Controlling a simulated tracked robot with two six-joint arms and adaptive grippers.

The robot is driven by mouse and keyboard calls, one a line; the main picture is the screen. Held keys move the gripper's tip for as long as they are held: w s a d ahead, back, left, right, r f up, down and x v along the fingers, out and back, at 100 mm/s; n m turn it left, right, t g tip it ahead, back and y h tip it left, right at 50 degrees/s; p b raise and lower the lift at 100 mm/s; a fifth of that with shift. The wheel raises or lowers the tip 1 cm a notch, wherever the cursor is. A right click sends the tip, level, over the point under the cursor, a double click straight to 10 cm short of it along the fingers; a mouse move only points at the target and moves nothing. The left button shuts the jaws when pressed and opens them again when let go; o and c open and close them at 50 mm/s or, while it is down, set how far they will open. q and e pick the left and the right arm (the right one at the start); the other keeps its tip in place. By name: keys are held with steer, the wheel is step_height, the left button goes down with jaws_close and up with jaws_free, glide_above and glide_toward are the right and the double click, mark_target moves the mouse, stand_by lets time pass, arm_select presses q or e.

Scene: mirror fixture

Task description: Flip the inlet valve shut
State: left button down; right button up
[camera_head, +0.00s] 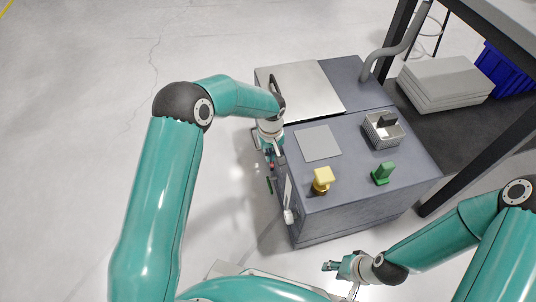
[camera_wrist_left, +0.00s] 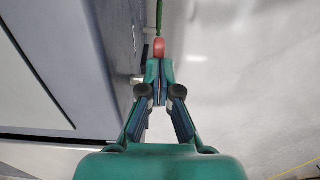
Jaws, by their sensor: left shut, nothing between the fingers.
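My left gripper (camera_head: 272,161) is low beside the left side of the grey cabinet (camera_head: 350,215). In the left wrist view its fingers (camera_wrist_left: 155,75) are shut with nothing between them. A small red part (camera_wrist_left: 158,47) shows just beyond the fingertips, with a thin green piece (camera_wrist_left: 159,14) further on. In the head view the green piece (camera_head: 269,185) hangs along the cabinet's left side. I cannot tell whether the fingertips touch the red part, or whether these parts are the inlet valve. My right gripper (camera_head: 329,266) is in front of the cabinet; its finger opening is unclear.
A grey hose (camera_head: 385,57) rises at the back. Dark frame posts (camera_head: 480,160) stand at right. The floor (camera_head: 70,120) at left is clear.

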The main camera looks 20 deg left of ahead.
arm_select(q)
steer(key=shift+w+r+p, duration=0.1)
steer(key=shift+r+p, duration=0.2)
steer(key=shift+r, duration=0.25)
steer(key=r, duration=0.1)
steer(key=r+p, duration=0.1)
steer(key=r, duration=0.1)
steer(key=shift+w+a+p, duration=0.25)
steer(key=shift+p, duration=0.15)
steer(key=s+d+r+p, duration=0.1)
steer(key=s+d+r, duration=0.3)
steer(key=s, duration=0.3)
steer(key=shift+s+d+p, duration=0.25)
steer(key=shift+d+p, duration=0.05)
steer(key=shift+d, duration=0.05)
steer(key=shift+r, duration=0.1)
